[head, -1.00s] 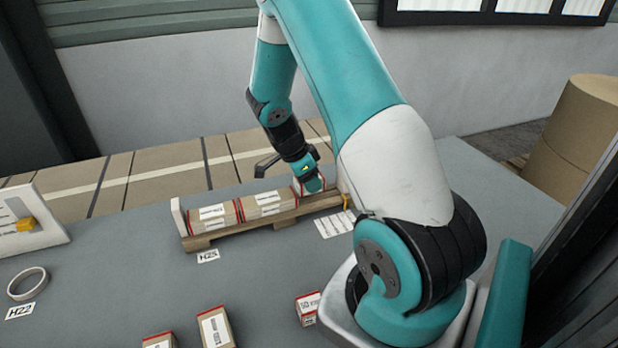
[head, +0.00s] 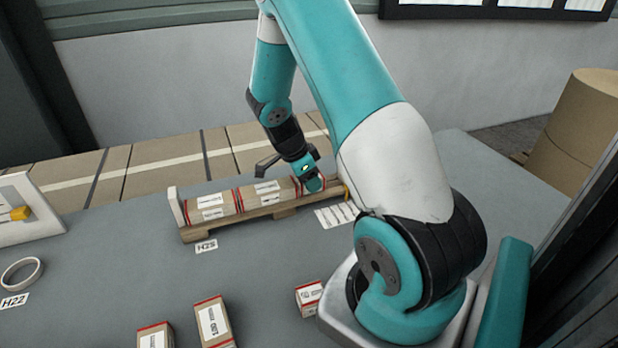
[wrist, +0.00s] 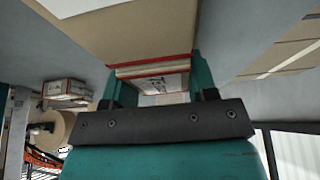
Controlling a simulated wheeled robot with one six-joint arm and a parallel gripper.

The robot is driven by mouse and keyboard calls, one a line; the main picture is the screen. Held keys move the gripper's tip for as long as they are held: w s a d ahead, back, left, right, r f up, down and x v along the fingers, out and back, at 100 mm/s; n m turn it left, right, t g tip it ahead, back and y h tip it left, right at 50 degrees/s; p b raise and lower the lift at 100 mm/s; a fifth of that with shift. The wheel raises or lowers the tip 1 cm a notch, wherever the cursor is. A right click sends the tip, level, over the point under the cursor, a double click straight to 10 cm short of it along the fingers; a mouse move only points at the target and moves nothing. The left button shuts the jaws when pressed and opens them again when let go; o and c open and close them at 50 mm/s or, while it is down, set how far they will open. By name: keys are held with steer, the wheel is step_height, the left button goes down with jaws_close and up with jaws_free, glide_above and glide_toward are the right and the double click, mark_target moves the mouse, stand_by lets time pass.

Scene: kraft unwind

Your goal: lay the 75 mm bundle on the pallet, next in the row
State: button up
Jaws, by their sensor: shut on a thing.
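The wooden pallet (head: 235,228) lies on the grey table with an upright end board (head: 176,207) at its left. Two kraft bundles with red bands and white labels sit in a row on it, a left one (head: 212,214) and a middle one (head: 250,203). My gripper (head: 312,186) is low over the pallet's right end. In the wrist view it is shut on the 75 mm bundle (wrist: 152,78), with teal fingers on both sides of its red edge and label. My fingers mostly hide this bundle in the head view. I cannot tell whether it touches the pallet.
Loose bundles stand at the front: one at left (head: 155,338), a taller one (head: 213,322) and a small one (head: 309,297). A tape ring (head: 22,272) and a white stand with a yellow part (head: 18,213) are at left. A label sheet (head: 335,215) lies right of the pallet.

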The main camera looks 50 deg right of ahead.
steer(key=shift+f, duration=0.2)
steer(key=o, duration=1.3)
steer(key=b+v, duration=0.2)
steer(key=v, duration=1.5)
steer(key=shift+r, duration=0.25)
